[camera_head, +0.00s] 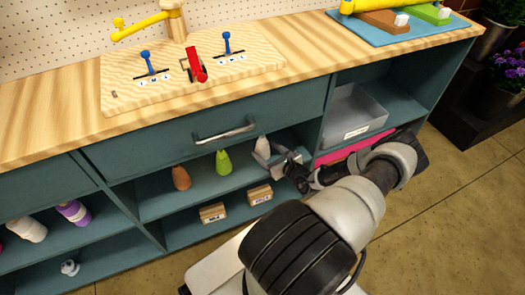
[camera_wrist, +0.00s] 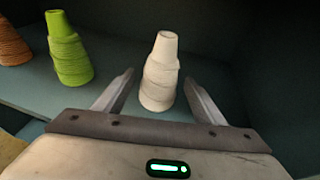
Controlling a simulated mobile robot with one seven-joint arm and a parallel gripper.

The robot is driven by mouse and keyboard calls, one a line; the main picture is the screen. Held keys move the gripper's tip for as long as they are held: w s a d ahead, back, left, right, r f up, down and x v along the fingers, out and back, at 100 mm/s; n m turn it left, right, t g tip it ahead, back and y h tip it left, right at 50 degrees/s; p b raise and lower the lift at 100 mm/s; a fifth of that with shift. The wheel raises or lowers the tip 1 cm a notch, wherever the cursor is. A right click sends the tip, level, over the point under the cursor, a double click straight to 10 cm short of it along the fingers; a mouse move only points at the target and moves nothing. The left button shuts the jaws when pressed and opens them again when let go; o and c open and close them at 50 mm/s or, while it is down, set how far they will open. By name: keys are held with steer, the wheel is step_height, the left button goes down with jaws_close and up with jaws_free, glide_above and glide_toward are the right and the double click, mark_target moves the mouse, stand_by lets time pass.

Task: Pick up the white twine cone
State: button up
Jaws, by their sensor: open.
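The white twine cone (camera_wrist: 161,75) stands upright on the teal cubby shelf, and its top part also shows in the head view (camera_head: 262,146). My gripper (camera_wrist: 160,88) is open, with one finger on each side of the cone's lower part. I cannot tell whether either finger touches it. In the head view my gripper (camera_head: 280,158) reaches into the shelf opening from the right and hides the cone's lower part. A green twine cone (camera_wrist: 69,50) and a brown twine cone (camera_wrist: 12,42) stand to the left of the white one.
A drawer with a metal handle (camera_head: 224,131) is above the cones. Two small labelled boxes, one tan (camera_head: 212,212) and one beside it (camera_head: 259,194), sit on the shelf below. A grey bin (camera_head: 354,112) stands in the compartment to the right. The dark shelf wall rises behind the cone.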

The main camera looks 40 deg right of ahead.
mark_target(266, 151)
steer(key=x, duration=0.3)
steer(key=shift+f+b, duration=0.1)
steer(key=shift+b, duration=0.25)
steer(key=c, duration=1.2)
